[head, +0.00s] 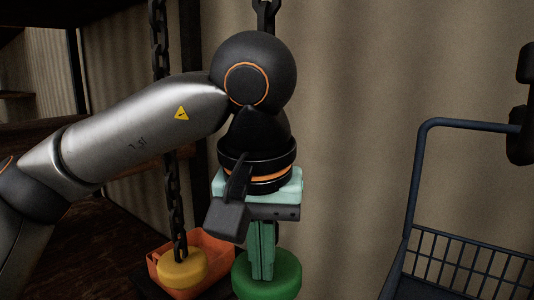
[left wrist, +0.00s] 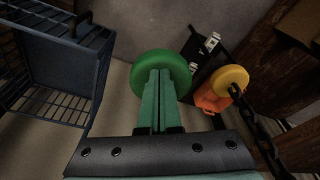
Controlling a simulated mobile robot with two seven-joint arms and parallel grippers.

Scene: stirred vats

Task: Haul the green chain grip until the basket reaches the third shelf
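The green chain grip (head: 287,272) is a thick green disc hanging low; part of its chain shows above and behind my left wrist. My left gripper (head: 262,277) points down over it, its two green fingers close together and overlapping the disc in the picture. In the left wrist view the fingers (left wrist: 160,75) lie against the middle of the green disc (left wrist: 178,68), and I see nothing between them. Whether they touch its stem or chain is hidden. My right gripper is not in view. I cannot identify the basket on the shelves for certain.
A yellow grip (head: 182,270) hangs on a dark chain (head: 173,200) to the left, in front of an orange bin (head: 222,250). Wooden shelves (head: 95,150) stand at left. A dark blue wire trolley (head: 412,200) stands at right. The corrugated wall is behind.

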